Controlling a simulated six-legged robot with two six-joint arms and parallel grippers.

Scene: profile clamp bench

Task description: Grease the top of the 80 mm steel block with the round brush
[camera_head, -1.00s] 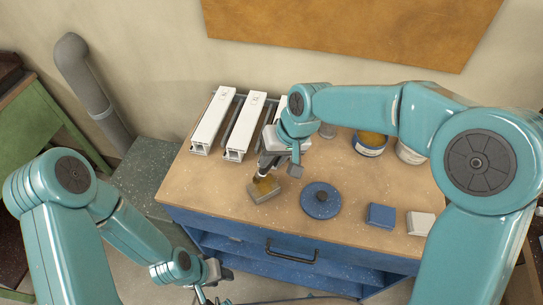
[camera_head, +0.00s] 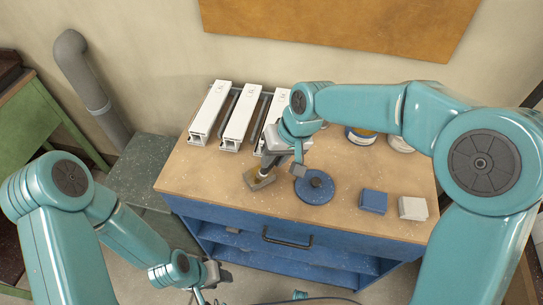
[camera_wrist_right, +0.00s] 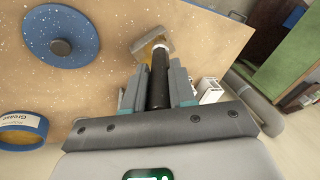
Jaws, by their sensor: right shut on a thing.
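My right gripper (camera_head: 264,157) is shut on a round brush and points down at the left front of the bench top. In the right wrist view the brush's black handle (camera_wrist_right: 158,80) sits between the fingers, with a pale collar below it. A small grey block (camera_head: 257,182) with a yellowish-brown patch on top lies under the brush. It also shows in the wrist view (camera_wrist_right: 140,44). The bristles appear at the block's top, but I cannot tell whether they touch. My left gripper (camera_head: 218,275) is low in front of the bench, away from the block; its jaws are unclear.
A blue round lid (camera_head: 316,188) lies just right of the block. A blue block (camera_head: 373,201) and a pale block (camera_head: 413,208) lie farther right. The grease tin (camera_wrist_right: 22,130) stands behind. Several white profiles (camera_head: 240,115) occupy the back left.

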